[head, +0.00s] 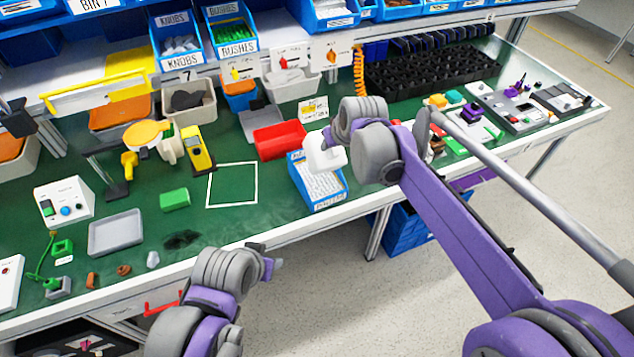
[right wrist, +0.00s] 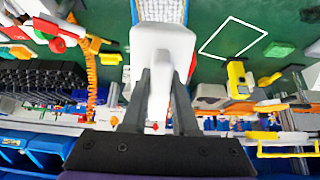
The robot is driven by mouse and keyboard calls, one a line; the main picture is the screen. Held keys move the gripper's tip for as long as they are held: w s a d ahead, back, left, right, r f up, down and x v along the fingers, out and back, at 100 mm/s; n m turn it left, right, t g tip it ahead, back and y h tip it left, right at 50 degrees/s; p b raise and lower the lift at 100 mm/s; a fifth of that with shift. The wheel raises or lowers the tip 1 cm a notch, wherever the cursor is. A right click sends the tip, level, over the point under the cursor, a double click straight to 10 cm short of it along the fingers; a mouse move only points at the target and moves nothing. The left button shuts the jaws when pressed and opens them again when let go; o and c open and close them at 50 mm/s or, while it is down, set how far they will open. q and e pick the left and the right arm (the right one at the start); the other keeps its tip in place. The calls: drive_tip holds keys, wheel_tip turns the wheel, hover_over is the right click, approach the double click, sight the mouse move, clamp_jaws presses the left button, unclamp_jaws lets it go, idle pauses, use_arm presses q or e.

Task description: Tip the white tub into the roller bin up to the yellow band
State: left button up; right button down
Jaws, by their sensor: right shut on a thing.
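The white tub (head: 325,157) hangs over the back part of the blue roller bin (head: 330,203), near the front edge of the green bench. It looks tilted in the head view, but its opening is not clear. The bin holds many small white pieces, and I cannot make out a yellow band on it. My right gripper (right wrist: 160,78) is shut on the tub, which shows between its fingers in the right wrist view (right wrist: 163,42). The bin (right wrist: 162,10) shows beyond the tub there. My left gripper (head: 270,262) is in front of the bench edge, with its finger gap unclear.
A red bin (head: 279,140) stands just behind left of the roller bin. A white outlined square (head: 232,185) on the bench is empty. A yellow device (head: 198,150), a green block (head: 174,199) and a grey tray (head: 116,233) lie further left. A black rack (head: 430,72) is at back right.

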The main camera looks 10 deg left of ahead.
sight(332, 159)
drive_tip(key=shift+s+d+f+t, duration=0.15)
drive_tip(key=shift+s+f+t, duration=0.15)
drive_tip(key=shift+s, duration=0.15)
drive_tip(key=shift+w, duration=0.35)
drive_tip(key=f+b, duration=0.1)
drive_tip(key=s+f+t+y, duration=0.1)
drive_tip(key=f+b, duration=0.1)
drive_tip(key=shift+s+d+t+b, duration=0.25)
drive_tip(key=shift+t+b, duration=0.05)
use_arm(q)
drive_tip(key=s+f+b, duration=0.3)
drive_tip(key=f, duration=0.6)
drive_tip(key=shift+g, duration=0.4)
use_arm(e)
drive_tip(key=shift+s+d+f+t+y, duration=0.2)
drive_tip(key=shift+f+t+y, duration=0.1)
drive_tip(key=shift+f+t, duration=0.15)
drive_tip(key=shift+s+d+f+t+y, duration=0.1)
drive_tip(key=shift+s+f+t+y, duration=0.1)
drive_tip(key=shift+f+t+y, duration=0.25)
drive_tip(key=shift+s+d+f+t+y, duration=0.1)
drive_tip(key=shift+s+f+t+y, duration=0.15)
drive_tip(key=shift+f, duration=0.35)
drive_tip(key=shift+w, duration=0.15)
